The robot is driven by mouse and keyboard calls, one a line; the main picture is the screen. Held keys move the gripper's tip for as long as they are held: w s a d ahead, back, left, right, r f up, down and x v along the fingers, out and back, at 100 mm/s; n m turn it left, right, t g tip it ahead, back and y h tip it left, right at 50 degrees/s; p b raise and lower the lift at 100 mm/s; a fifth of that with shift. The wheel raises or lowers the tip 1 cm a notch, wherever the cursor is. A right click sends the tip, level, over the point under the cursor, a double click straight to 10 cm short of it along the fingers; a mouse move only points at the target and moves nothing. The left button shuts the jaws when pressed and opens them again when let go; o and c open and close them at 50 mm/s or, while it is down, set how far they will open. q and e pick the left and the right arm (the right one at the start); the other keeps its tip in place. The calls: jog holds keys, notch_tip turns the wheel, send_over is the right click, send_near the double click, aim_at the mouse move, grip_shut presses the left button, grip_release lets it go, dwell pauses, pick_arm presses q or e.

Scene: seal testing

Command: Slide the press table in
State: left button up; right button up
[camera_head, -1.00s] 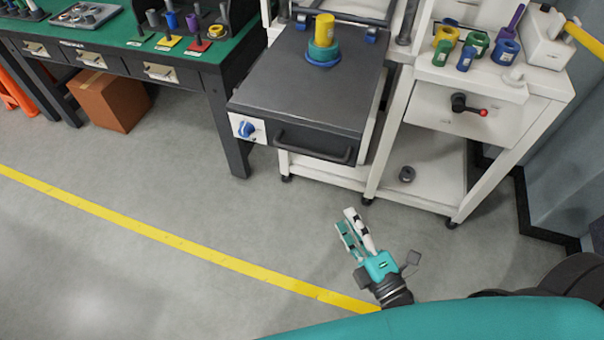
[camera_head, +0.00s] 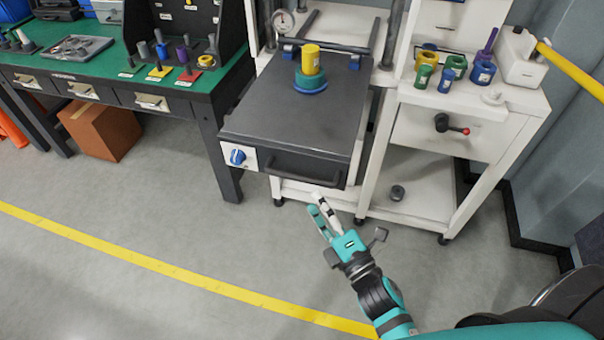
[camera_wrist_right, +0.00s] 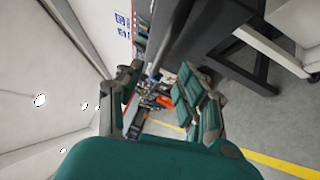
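The press table (camera_head: 290,120) is a dark grey slab slid out toward me on rails (camera_head: 300,28) at the front of the white press frame. Its front has a dark bar handle (camera_head: 305,178) and a blue knob (camera_head: 237,156) on a white panel. A yellow cylinder (camera_head: 310,60) stands on a teal and blue base on the slab. My right gripper (camera_head: 316,200) is just in front of and below the handle in the head view, apart from it. Its fingers are spread and empty, and they also show apart in the right wrist view (camera_wrist_right: 160,80). My left gripper is out of view.
A green-topped workbench (camera_head: 110,70) with drawers stands at left, with a cardboard box (camera_head: 100,130) beneath. The floor before the press is clear, crossed by a yellow line (camera_head: 150,258).

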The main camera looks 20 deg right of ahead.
aim_at(302, 176)
jog(key=p+x, duration=0.1)
jog(key=x, duration=0.7)
jog(key=shift+a, duration=0.1)
jog(key=shift+c, duration=0.2)
grip_shut()
